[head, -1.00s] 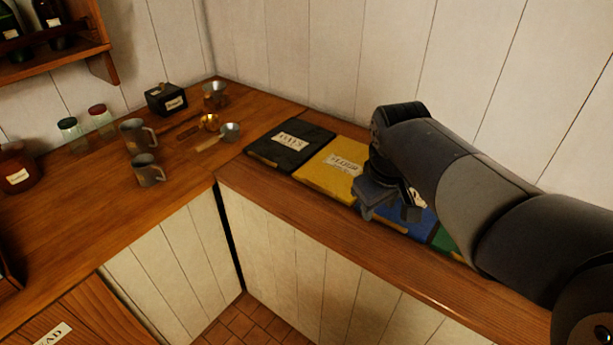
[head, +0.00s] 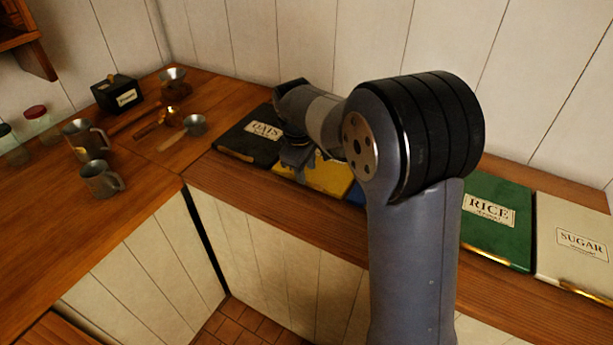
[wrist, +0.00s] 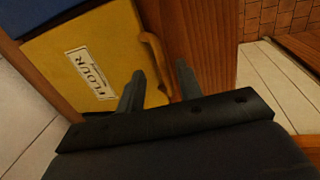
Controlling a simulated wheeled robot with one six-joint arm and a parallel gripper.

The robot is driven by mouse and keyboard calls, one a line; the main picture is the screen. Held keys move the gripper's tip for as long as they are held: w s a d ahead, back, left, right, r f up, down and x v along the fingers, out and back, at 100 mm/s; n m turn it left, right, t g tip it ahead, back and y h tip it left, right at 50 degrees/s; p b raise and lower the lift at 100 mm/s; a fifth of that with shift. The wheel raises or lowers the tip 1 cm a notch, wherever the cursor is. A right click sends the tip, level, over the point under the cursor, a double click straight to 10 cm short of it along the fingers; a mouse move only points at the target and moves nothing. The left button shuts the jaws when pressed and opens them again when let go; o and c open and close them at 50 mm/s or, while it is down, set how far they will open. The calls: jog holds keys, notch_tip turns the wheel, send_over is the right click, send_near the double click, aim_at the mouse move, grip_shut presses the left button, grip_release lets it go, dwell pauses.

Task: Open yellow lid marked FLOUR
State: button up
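The yellow lid (head: 325,178) lies flat and closed in the counter, partly hidden behind my arm in the head view. In the wrist view, the yellow lid (wrist: 125,40) shows its FLOUR label (wrist: 90,73) and a curved handle (wrist: 156,62) along its edge. My gripper (head: 297,163) is over the yellow lid beside the black lid. In the wrist view, the fingers of my gripper (wrist: 160,70) are apart, with the handle showing between and beyond their tips. I cannot tell whether they touch it.
The black OATS lid (head: 248,135) is left of the yellow one. A blue lid (head: 355,194), a green RICE lid (head: 497,218) and a white SUGAR lid (head: 575,240) are right.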

aim_at(308, 182)
jog(key=shift+w+d+f, duration=0.15)
jog(key=shift+f, duration=0.85)
jog(key=shift+w+d+f, duration=0.1)
jog(key=shift+w+f, duration=0.05)
jog(key=shift+f, duration=0.85)
jog(key=shift+c, duration=0.3)
grip_shut()
